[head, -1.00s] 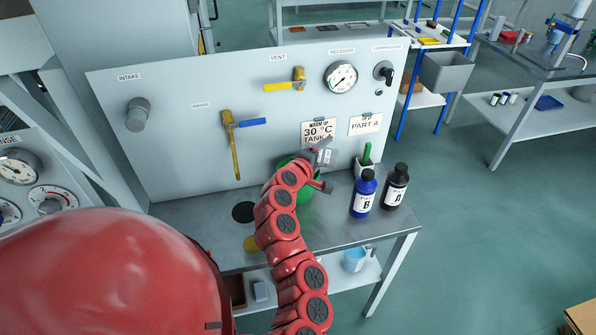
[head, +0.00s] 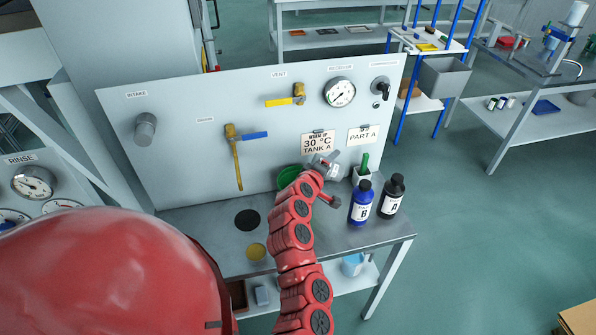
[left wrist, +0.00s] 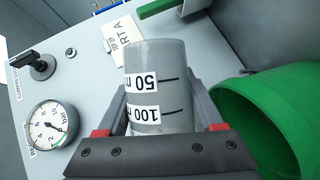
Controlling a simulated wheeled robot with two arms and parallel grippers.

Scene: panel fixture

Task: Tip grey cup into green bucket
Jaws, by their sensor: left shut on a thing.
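The grey cup (left wrist: 158,85) fills the middle of the left wrist view, with black graduation lines and upside-down 50 and 100 labels. My left gripper (left wrist: 160,125) is shut around it, one finger on each side. In the head view my left gripper (head: 326,168) is above the back of the bench, in front of the panel; the cup is hard to make out there. The green bucket (head: 289,178) stands on the bench just left of the gripper, partly hidden by my red arm. In the left wrist view the bucket (left wrist: 262,115) is right of the cup, apart from it.
A blue bottle B (head: 362,203) and a black bottle A (head: 392,197) stand right of the gripper. A holder with a green handle (head: 363,168) is behind them. The panel (head: 190,140) with valves and gauges rises behind. The bench's left part is clear around two flat discs.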

